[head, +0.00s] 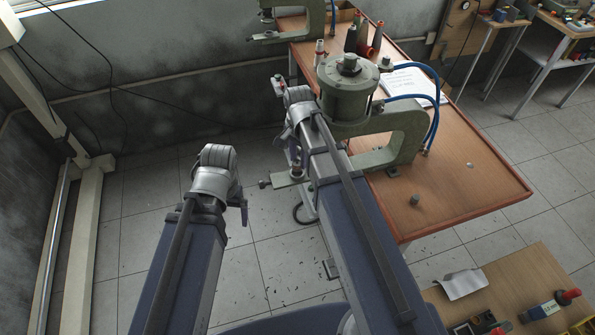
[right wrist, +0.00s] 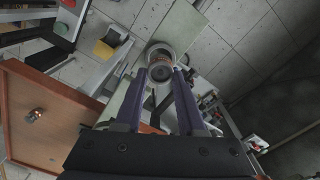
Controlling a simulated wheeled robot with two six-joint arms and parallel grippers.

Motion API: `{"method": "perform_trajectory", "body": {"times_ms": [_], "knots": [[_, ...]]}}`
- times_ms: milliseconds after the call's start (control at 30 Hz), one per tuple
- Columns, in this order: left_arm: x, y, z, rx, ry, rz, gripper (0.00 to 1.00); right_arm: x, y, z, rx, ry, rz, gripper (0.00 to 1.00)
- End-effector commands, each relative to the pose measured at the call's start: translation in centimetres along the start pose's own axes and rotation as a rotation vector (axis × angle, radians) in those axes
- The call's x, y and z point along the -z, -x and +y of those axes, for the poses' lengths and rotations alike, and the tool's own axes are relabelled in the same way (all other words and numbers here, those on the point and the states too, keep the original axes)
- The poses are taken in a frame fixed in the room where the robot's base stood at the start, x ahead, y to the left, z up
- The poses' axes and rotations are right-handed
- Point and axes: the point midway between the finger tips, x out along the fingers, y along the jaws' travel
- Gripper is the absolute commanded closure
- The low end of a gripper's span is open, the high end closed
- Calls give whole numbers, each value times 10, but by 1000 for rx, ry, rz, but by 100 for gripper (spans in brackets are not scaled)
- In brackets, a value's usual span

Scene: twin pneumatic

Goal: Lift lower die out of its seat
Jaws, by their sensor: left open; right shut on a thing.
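The green press (head: 395,150) stands at the table's left edge, its lower arm reaching out to the left. In the right wrist view, my right gripper (right wrist: 176,72) has its two purple fingers at a small dark grey round die (right wrist: 161,73) and is shut on it. The die appears at the light round seat (right wrist: 150,51); I cannot tell whether it is clear of it. In the head view, my right arm covers most of this area, and the gripper shows only partly beside the press arm. My left gripper (head: 242,212) is open, apart to the left over the floor, its fingers barely visible.
Blue hoses (head: 436,105) run at the press's right. A second bench (head: 520,275) stands at lower right.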

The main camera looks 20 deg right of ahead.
Motion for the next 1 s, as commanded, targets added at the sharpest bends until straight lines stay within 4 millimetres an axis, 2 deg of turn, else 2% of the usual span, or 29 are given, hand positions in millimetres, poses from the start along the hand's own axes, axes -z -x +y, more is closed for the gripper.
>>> {"method": "perform_trajectory", "body": {"times_ms": [267, 767, 1000], "knots": [[0, 4, 0, 0, 0, 0, 5, 0, 4, 0, 0, 0, 0, 100], [-2, 40, -4, 0, 0, 0, 5, 0, 40, 0, 0, 0, 0, 100], [-2, 40, -4, 0, 0, 0, 5, 0, 40, 0, 0, 0, 0, 100]]}}
